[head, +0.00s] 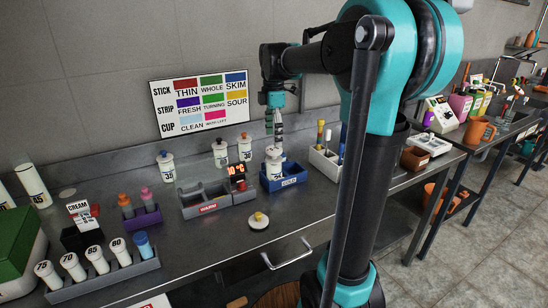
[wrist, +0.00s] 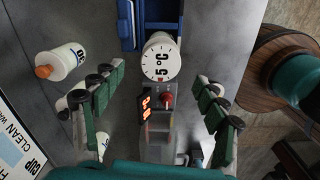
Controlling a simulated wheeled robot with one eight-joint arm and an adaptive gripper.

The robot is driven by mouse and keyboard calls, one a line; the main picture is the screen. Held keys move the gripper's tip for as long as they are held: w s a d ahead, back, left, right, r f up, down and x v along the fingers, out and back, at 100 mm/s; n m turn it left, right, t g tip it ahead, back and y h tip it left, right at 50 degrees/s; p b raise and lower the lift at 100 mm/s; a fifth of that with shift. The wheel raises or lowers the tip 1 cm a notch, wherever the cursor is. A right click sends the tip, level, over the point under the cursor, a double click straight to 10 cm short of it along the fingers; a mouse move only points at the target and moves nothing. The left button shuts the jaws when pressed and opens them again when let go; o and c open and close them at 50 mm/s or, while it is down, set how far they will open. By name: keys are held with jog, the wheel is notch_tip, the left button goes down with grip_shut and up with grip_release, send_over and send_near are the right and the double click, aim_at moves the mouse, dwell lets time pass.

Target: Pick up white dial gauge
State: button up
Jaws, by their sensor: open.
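The white dial gauge (wrist: 161,60) shows in the wrist view as a round white face with tick marks and "5°C". In the head view a white piece that appears to be the gauge (head: 273,163) stands in the blue COLD holder (head: 290,181). My gripper (head: 275,138) is above it, pointing down. In the wrist view my gripper (wrist: 160,80) is open, its green-padded fingers wide apart to the left and right of the dial. The fingers do not touch the gauge, and nothing is held. The gauge's lower part is hidden in both views.
A grey WARM holder (head: 208,208) with a red display (head: 236,168) stands left of the blue holder. White bottles (head: 220,152) stand behind. A white tray (head: 325,160) is to the right. A round yellow-knobbed piece (head: 259,219) lies on the clear front counter.

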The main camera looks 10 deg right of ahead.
aim_at(274, 149)
jog(key=shift+f, duration=2.95)
jog(key=c, duration=1.4)
jog(key=shift+r, duration=0.2)
